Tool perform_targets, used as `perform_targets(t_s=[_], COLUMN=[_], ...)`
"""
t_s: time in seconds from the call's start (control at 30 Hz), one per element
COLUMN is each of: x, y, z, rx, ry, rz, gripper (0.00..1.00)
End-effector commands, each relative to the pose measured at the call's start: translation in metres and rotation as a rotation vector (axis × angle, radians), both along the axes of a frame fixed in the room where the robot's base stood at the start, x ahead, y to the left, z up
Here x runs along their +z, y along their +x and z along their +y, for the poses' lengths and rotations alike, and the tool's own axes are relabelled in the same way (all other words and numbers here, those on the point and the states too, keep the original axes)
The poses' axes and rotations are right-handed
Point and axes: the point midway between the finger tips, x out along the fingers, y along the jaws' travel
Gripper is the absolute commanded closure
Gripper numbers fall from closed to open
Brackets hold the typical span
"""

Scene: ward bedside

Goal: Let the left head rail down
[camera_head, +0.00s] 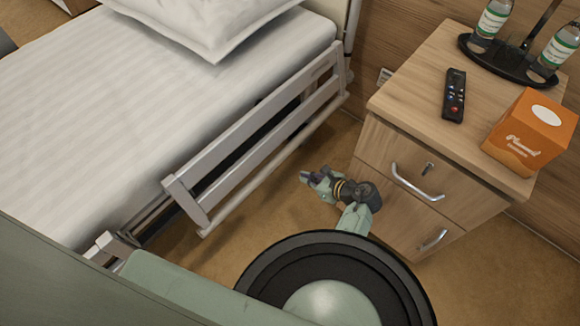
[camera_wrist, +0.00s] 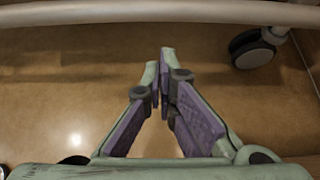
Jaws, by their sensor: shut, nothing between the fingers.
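The bed's head rail (camera_head: 258,136) is a pale grey frame with two long bars and end posts, along the bed side that faces me. It stands tilted in the picture, its top bar near mattress height. My gripper (camera_head: 306,177) is low over the floor, between the rail and the bedside cabinet, apart from the rail. In the wrist view my gripper (camera_wrist: 163,60) is shut with its fingertips together and nothing between them. A pale horizontal bar (camera_wrist: 150,12) crosses the top of that view, beyond the fingertips. I cannot make out a release catch.
The wooden bedside cabinet (camera_head: 430,105) stands close on the right, with drawer handles (camera_head: 416,181) facing my arm. A remote (camera_head: 454,95), an orange tissue box (camera_head: 531,130) and bottles (camera_head: 490,24) on a black tray are on top. A castor (camera_wrist: 255,48) stands on the floor.

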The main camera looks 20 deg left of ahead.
Motion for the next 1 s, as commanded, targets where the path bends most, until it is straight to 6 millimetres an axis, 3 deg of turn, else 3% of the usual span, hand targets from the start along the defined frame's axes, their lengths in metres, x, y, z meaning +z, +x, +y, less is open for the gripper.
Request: perform_targets(t_s=[0.23,0.43,1.0], x=[-0.028,-0.029,-0.034], y=[0.015,0.025,0.030], z=[0.043,0.069,0.080], rx=[0.003,0.002,0.000], ry=[0.000,0.000,0.006], rz=[-0.001,-0.002,-0.004], gripper=[1.00,1.00,1.00])
